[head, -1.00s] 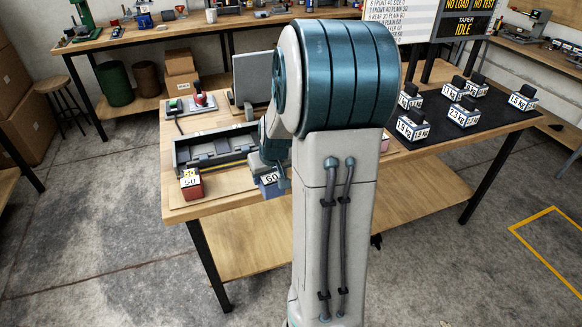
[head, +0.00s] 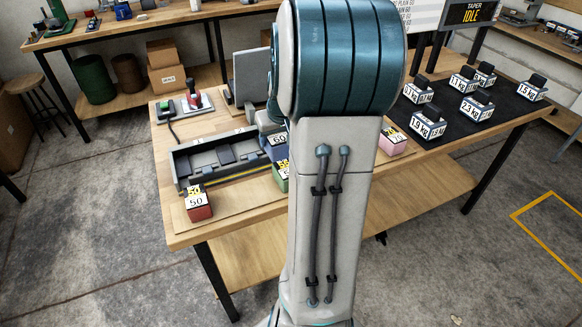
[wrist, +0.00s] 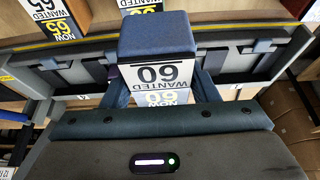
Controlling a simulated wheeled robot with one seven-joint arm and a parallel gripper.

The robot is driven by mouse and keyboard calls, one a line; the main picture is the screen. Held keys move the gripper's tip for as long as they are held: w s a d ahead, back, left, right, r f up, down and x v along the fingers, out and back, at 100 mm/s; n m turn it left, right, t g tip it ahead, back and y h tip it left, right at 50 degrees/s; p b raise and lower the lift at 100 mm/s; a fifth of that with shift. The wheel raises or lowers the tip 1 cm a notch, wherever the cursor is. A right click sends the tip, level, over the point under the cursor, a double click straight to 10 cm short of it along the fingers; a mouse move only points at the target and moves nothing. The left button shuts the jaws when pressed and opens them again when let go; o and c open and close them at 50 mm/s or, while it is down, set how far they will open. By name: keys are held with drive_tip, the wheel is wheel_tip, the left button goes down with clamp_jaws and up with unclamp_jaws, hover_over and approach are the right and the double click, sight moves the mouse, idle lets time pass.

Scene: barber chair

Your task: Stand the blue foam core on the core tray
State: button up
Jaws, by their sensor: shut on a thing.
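The blue foam core (wrist: 155,38) is a dark blue block with a white label reading 60, upside down in the wrist view. My gripper (wrist: 159,82) is shut on it, one finger on each side. In the head view the core's label (head: 279,139) shows beside my arm, over the right part of a long grey fixture; my arm hides most of the gripper. A low tan board (head: 240,198) along the table's front edge appears to be the core tray. I cannot tell how high the core is.
A red core (head: 199,204) marked 50 stands at the board's left, a green core (head: 282,178) near its middle, and a pink core (head: 393,143) right of my arm. The grey fixture (head: 185,168) lies behind the board. Several labelled weights stand on a black mat (head: 452,132).

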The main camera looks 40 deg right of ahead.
drive_tip(key=shift+w+a+f, duration=0.15)
drive_tip(key=shift+a, duration=0.15)
drive_tip(key=a+f, duration=0.2)
drive_tip(key=a, duration=0.1)
drive_tip(key=a+f, duration=0.2)
drive_tip(key=a, duration=0.2)
drive_tip(key=w+a+f, duration=0.1)
drive_tip(key=a+f, duration=0.1)
drive_tip(key=a, duration=0.2)
drive_tip(key=shift+f, duration=2.25)
drive_tip(key=shift+b, duration=0.3)
drive_tip(key=shift+f, duration=0.25)
drive_tip(key=o, duration=1)
drive_tip(key=shift+r, duration=0.1)
